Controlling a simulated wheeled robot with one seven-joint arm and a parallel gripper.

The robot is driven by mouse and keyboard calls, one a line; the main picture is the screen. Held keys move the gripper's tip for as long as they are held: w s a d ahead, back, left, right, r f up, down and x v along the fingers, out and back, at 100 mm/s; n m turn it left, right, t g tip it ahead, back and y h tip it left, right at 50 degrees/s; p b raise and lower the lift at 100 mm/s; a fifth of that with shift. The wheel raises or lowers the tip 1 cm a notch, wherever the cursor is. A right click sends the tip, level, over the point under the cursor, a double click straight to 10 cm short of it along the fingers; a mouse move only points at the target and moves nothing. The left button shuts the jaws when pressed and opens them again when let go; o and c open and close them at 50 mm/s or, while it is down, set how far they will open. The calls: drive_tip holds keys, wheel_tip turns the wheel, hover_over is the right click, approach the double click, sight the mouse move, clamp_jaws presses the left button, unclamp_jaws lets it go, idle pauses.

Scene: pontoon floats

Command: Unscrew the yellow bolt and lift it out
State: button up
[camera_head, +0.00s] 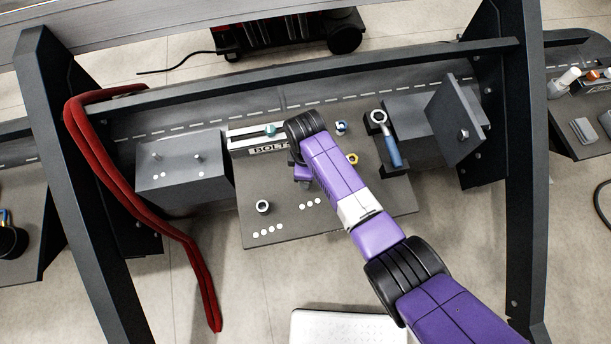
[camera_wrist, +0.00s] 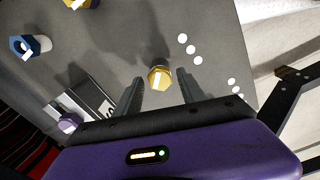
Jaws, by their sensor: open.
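A yellow hex bolt (camera_wrist: 160,77) with a pale stripe on its head stands upright on the dark panel in the wrist view. My gripper (camera_wrist: 163,84) is open, with one finger to each side of this bolt; I cannot tell if either touches it. In the head view my arm hides this bolt and my fingertips. A second yellow hex piece (camera_head: 352,158) shows right of my arm in the head view, and it is cut off at the top of the wrist view (camera_wrist: 82,3).
A blue-ringed bolt (camera_head: 341,127) and a grey bolt (camera_head: 263,206) stand on the panel (camera_head: 385,207). A labelled bolt tray (camera_head: 245,137) lies at its back. A blue-handled wrench (camera_head: 391,150) is at right. Grey boxes flank the panel; a red hose (camera_head: 190,245) hangs at left.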

drive_tip(key=m, duration=2.2)
drive_tip(key=shift+m, duration=0.3)
drive_tip(key=m, duration=1.2)
